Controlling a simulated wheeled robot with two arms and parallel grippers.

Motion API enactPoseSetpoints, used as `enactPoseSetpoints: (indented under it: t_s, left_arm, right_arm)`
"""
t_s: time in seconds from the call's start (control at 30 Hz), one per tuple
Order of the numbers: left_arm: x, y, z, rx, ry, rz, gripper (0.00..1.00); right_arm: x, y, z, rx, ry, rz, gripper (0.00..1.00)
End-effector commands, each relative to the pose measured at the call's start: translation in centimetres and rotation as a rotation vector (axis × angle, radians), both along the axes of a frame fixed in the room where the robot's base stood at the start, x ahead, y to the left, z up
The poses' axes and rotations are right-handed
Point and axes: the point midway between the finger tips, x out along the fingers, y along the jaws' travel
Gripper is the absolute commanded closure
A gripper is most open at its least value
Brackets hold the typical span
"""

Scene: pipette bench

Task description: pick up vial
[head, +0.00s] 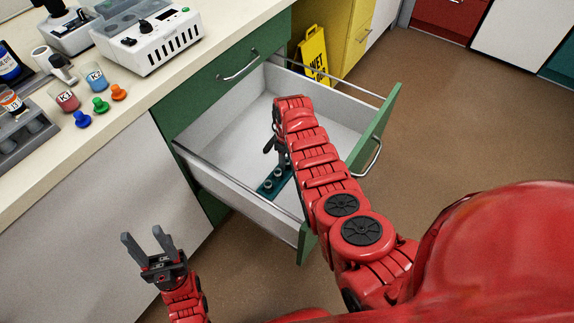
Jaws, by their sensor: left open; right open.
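A teal rack (262,191) lies on the floor of the open drawer (225,150), with small round grey tops on it. I cannot tell clearly whether these are vials or empty holders. My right arm reaches over the drawer front, and my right gripper (276,150) points down inside the drawer, above the far end of the rack. It is open; the arm partly hides it, and I cannot see whether a vial stands between its fingers. My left gripper (149,245) is open and empty, in front of the white cabinet, below the bench top.
On the bench are a white machine (150,42), a red cup (64,98), a blue cup (95,77), several coloured stoppers and a grey rack (28,140) with a labelled bottle (12,101). A yellow wet-floor sign (314,55) stands behind the drawer. The floor at right is clear.

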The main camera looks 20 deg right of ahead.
Motion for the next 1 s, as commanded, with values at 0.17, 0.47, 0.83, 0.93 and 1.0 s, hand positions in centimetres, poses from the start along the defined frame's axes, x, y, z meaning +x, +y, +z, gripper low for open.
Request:
enactPoseSetpoints:
  t_s: [0.17, 0.47, 0.83, 0.93, 1.0]
  left_arm:
    - [0.00, 0.00, -0.13, 0.000, 0.000, 0.000, 0.50]
    - [0.00, 0.00, -0.11, 0.000, 0.000, 0.000, 0.50]
    - [-0.01, 0.00, -0.11, 0.000, 0.000, 0.000, 0.50]
    - [0.00, 0.00, -0.07, 0.000, 0.000, 0.000, 0.50]
    - [0.00, 0.00, 0.01, 0.000, 0.000, 0.000, 0.50]
  right_arm:
    - [0.04, -0.02, -0.40, 0.000, -0.001, 0.000, 0.54]
    - [0.02, -0.02, -0.39, 0.000, -0.001, 0.000, 0.87]
    - [0.00, -0.02, -0.40, -0.001, -0.001, 0.000, 1.00]
    - [0.02, -0.02, -0.31, 0.000, -0.001, 0.000, 1.00]
    - [0.04, -0.03, -0.11, -0.001, -0.002, 0.000, 1.00]
